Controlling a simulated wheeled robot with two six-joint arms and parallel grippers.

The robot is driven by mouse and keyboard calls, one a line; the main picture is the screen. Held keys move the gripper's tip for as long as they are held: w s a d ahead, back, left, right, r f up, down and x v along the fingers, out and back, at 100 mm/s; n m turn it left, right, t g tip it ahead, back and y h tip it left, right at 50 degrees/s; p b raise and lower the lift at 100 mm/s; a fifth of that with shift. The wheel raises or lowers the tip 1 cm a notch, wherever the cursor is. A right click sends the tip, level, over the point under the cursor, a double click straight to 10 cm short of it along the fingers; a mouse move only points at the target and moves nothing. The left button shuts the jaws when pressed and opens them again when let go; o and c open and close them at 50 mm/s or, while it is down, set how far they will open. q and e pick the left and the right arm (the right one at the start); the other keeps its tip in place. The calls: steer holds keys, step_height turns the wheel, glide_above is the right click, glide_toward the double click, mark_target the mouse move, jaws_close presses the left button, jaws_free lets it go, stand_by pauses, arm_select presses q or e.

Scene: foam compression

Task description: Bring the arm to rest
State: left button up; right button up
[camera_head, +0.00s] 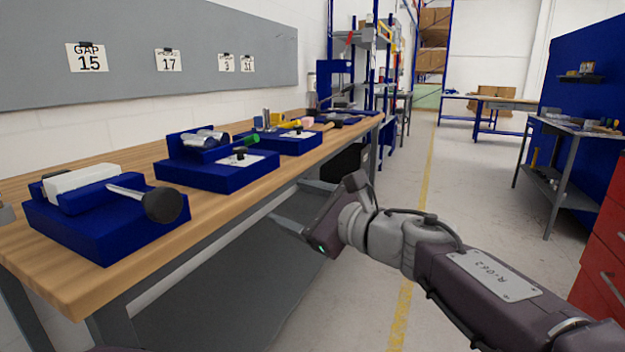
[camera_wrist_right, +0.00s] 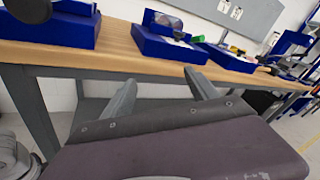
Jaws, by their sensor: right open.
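My right arm (camera_head: 480,285) reaches in from the lower right in the head view. Its gripper (camera_head: 285,208) is in front of the workbench (camera_head: 60,285), beside its long edge and over the aisle side. In the right wrist view the two fingers of the right gripper (camera_wrist_right: 160,88) stand wide apart with nothing between them. The bench edge and the blue stations show beyond the fingertips. I see no contact with the bench, though the exact gap is hard to tell. My left gripper is not in view.
Blue foam stations stand along the bench: the nearest (camera_head: 105,235) bears a white block (camera_head: 82,180) and a black-headed mallet (camera_head: 162,205); another (camera_head: 225,178) is behind it. A grey lower shelf (camera_head: 230,290) is under the bench. Red drawers (camera_head: 602,255) stand at right. The aisle floor (camera_head: 465,190) is clear.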

steer(key=w+d+f+m+t+h+p, duration=0.2)
steer(key=w+d+f+m+h, duration=0.4)
steer(key=d+f+m, duration=0.65)
steer(key=s+d+f+m+g+h+p, duration=0.1)
steer(key=s+d+f+m+g+h, duration=0.15)
steer(key=d+f+m, duration=0.4)
steer(key=s+d+f+m+g+h+p, duration=0.1)
steer(key=s+f+m+h, duration=0.15)
steer(key=m, duration=0.65)
steer(key=s+d+f+m+g+h, duration=0.1)
steer(key=s+f+m+g, duration=0.4)
steer(key=s+f+m, duration=0.5)
steer(key=s+d+f+m+g, duration=0.2)
steer(key=s+f+m+g, duration=0.3)
steer(key=s+m, duration=0.7)
arm_select(q)
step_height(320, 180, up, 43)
steer(key=p, duration=3.7)
arm_select(e)
step_height(320, 180, up, 37)
steer(key=w+m, duration=0.1)
steer(key=shift+w+a+t, duration=0.15)
steer(key=shift+a+t, duration=0.05)
steer(key=shift+t, duration=0.25)
